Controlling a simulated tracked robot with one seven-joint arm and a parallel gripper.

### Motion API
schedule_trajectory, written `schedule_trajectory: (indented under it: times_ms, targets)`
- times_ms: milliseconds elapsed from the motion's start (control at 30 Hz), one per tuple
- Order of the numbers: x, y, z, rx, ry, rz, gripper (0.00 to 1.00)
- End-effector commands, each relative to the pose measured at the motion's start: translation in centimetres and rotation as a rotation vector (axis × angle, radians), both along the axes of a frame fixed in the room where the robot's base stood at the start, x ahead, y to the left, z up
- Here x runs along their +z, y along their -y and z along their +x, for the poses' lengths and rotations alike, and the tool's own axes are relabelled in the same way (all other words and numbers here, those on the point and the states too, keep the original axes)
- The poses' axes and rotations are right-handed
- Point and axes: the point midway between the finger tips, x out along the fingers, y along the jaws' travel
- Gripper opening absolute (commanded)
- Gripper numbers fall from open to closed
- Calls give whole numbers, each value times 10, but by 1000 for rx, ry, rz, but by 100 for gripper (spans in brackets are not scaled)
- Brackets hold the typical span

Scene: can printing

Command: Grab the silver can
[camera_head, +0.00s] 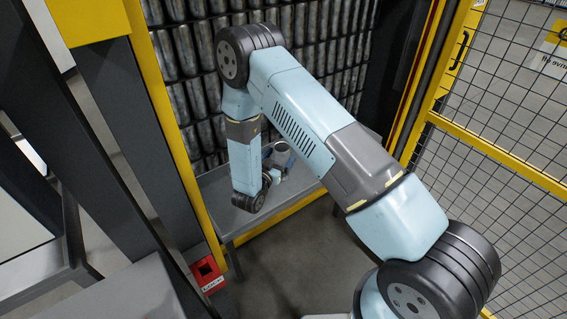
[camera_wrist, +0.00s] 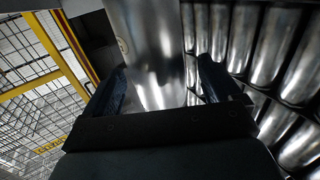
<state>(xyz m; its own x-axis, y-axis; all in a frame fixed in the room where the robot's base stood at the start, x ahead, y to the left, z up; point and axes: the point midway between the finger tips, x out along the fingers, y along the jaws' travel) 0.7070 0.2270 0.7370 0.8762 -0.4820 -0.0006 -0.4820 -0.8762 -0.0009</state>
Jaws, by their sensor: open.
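A large silver can (camera_wrist: 150,35) fills the upper middle of the wrist view, with a shiny metal side. My gripper (camera_wrist: 162,75) is open, with one dark finger on each side of the can in that view. I cannot tell whether the fingers touch it. In the head view my gripper (camera_head: 276,172) is low behind my forearm, over a grey tray, and is small and partly hidden.
Rows of stacked silver cans (camera_head: 183,50) stand behind the grey tray (camera_head: 213,190); they also show at right in the wrist view (camera_wrist: 268,45). A yellow-framed mesh fence (camera_head: 500,165) is at right. Dark and yellow posts (camera_head: 120,130) stand at left, above a red box (camera_head: 207,272).

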Motion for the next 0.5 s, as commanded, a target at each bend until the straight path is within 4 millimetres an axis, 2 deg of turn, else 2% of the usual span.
schedule_trajectory:
  times_ms: [233,500]
  targets:
    - [0,16,28,-3,1,0,91]
    - [0,17,30,-1,0,-1,89]
